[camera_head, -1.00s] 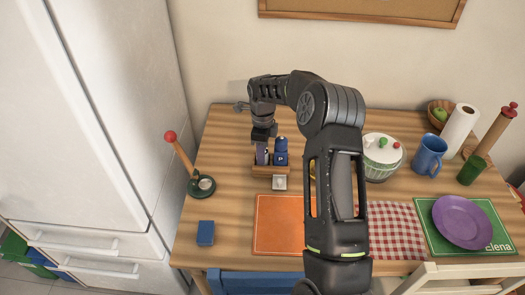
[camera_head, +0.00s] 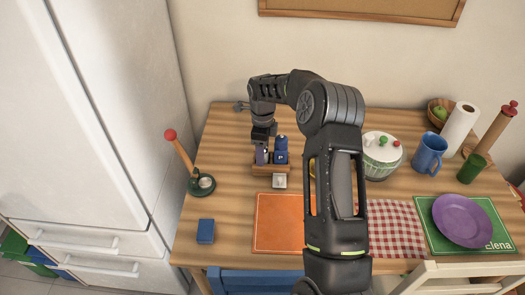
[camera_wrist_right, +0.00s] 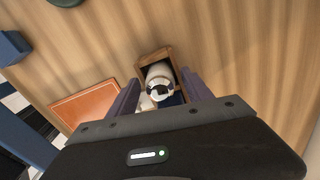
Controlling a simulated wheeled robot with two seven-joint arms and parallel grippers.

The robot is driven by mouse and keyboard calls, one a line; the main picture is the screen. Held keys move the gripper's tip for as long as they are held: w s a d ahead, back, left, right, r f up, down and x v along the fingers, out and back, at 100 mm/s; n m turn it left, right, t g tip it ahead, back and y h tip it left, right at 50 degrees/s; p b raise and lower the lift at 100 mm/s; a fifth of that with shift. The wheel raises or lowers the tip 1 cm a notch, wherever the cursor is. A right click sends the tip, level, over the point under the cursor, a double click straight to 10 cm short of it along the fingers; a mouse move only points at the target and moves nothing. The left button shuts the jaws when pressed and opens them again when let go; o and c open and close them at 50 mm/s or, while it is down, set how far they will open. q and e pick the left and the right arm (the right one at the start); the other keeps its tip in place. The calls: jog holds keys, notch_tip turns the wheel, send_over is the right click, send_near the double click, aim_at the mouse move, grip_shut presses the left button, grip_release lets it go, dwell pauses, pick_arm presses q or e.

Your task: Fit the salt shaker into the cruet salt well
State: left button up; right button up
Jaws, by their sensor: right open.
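The wooden cruet (camera_head: 271,173) stands near the back left of the table. A blue shaker marked P (camera_head: 281,158) stands in its right part. In the right wrist view a white shaker with a dark round top (camera_wrist_right: 160,78), apparently the salt shaker, is at the wooden cruet (camera_wrist_right: 153,57), between my fingers. I cannot tell whether it is fully seated. My right gripper (camera_head: 262,154) is open and points down at the cruet's left part, its purple fingers on either side of the white shaker without visibly gripping it. My left gripper is not in view.
A small pale square block (camera_head: 279,181) lies just in front of the cruet. A red-knobbed stick in a green base (camera_head: 201,184) and a blue box (camera_head: 206,232) are to the left. An orange mat (camera_head: 280,222) lies in front.

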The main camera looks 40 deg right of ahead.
jog(key=shift+r, duration=0.3)
notch_tip(320, 180, up, 12)
jog(key=b, duration=0.1)
jog(key=shift+f+b, duration=0.2)
jog(key=shift+b, duration=0.1)
dwell(0.5)
